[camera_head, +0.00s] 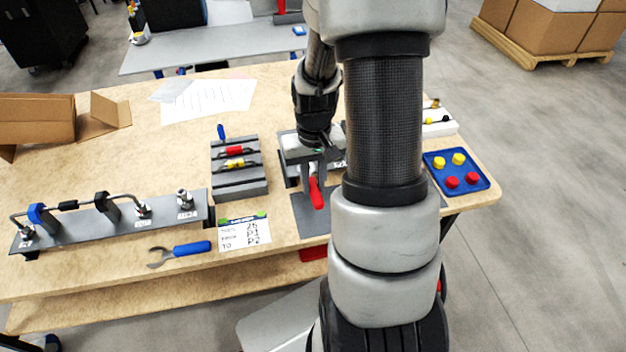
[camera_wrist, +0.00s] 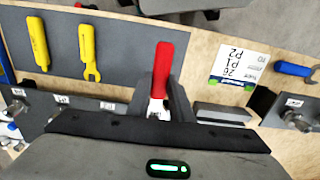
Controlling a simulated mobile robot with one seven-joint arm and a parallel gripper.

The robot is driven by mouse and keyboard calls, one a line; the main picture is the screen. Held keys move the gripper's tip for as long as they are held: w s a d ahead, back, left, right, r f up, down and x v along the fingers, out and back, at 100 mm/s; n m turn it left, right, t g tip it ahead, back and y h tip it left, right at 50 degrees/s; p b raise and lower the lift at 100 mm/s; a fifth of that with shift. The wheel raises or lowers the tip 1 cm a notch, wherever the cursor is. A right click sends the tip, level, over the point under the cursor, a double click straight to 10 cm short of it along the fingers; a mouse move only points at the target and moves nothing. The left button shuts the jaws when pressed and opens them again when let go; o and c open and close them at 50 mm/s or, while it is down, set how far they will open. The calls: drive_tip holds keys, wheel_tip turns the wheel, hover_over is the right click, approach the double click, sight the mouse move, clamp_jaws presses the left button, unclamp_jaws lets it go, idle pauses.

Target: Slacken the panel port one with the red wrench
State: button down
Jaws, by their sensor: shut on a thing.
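My gripper (camera_head: 313,168) is shut on the red wrench (camera_head: 317,193), near the middle of the table's front side. The wrench's red handle (camera_wrist: 165,65) points up in the wrist view; its metal end is mostly hidden between the fingers (camera_wrist: 158,98). A long grey panel (camera_head: 75,232) with fittings and a bent tube stands left of my gripper in the head view. Its rightmost fitting (camera_head: 185,200) is uncovered and also shows at the right of the wrist view (camera_wrist: 297,118). The port labels are too small to read surely.
A blue wrench (camera_head: 180,253) lies before the panel, beside a white card (camera_head: 244,232). A grey block with coloured parts (camera_head: 238,180) stands between panel and gripper. Yellow wrenches (camera_wrist: 88,50) lie on a grey mat (camera_wrist: 120,60). A blue tray (camera_head: 456,188) is at the right.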

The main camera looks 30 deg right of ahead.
drive_tip(key=shift+s+a+r+p, duration=0.2)
drive_tip(key=shift+s+r+p, duration=0.2)
drive_tip(key=shift+s+r, duration=0.25)
drive_tip(key=shift+s+a+r+p, duration=0.2)
drive_tip(key=shift+s+r+p, duration=0.2)
drive_tip(key=shift+s, duration=0.4)
wheel_tip(320, 180, up, 7)
drive_tip(key=p, duration=0.5)
